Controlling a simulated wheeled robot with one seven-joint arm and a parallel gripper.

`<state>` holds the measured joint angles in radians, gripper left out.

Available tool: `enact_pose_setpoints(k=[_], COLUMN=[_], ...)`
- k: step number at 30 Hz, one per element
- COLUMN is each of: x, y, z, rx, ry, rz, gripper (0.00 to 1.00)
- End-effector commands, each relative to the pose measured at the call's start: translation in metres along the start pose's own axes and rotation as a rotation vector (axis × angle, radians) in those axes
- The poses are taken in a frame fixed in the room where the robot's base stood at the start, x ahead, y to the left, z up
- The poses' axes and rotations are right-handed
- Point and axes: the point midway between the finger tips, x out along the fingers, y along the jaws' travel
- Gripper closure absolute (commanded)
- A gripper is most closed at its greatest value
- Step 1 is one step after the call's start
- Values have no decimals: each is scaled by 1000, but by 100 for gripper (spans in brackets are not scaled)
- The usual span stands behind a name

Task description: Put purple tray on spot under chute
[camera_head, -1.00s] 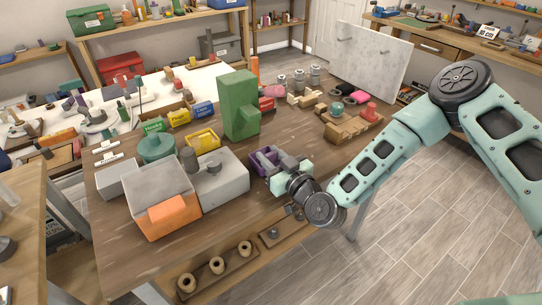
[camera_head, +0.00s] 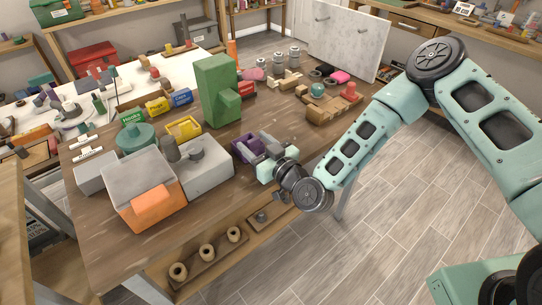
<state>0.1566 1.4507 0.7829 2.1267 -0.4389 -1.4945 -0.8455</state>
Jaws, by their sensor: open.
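The purple tray (camera_head: 242,150) sits on the brown wooden table, right of the grey blocks and in front of the green block. My gripper (camera_head: 260,146) is open at the tray's right side, with its fingers close to or over the tray's edge. I cannot tell whether they touch it. The fingers hide part of the tray. A tall green block (camera_head: 214,88) with a part jutting from its lower right stands behind the tray. I cannot tell for sure whether it is the chute. No marked spot is clearly visible.
Left of the tray stand a grey block (camera_head: 207,178) and a larger grey box with an orange front (camera_head: 150,209). A yellow tray (camera_head: 183,129) lies behind them. A wooden block set (camera_head: 325,112) stands at the right back. Bare tabletop shows between it and the tray.

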Motion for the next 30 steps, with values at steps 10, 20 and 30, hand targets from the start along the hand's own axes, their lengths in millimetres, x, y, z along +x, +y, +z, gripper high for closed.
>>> enact_pose_setpoints(k=[10,20,30], x=[-72,-108,-100], y=[0,0,-28], z=[4,1,0], rx=[0,0,-58], ry=[-3,-1,-122], rz=[-3,0,-182], gripper=[46,46,46])
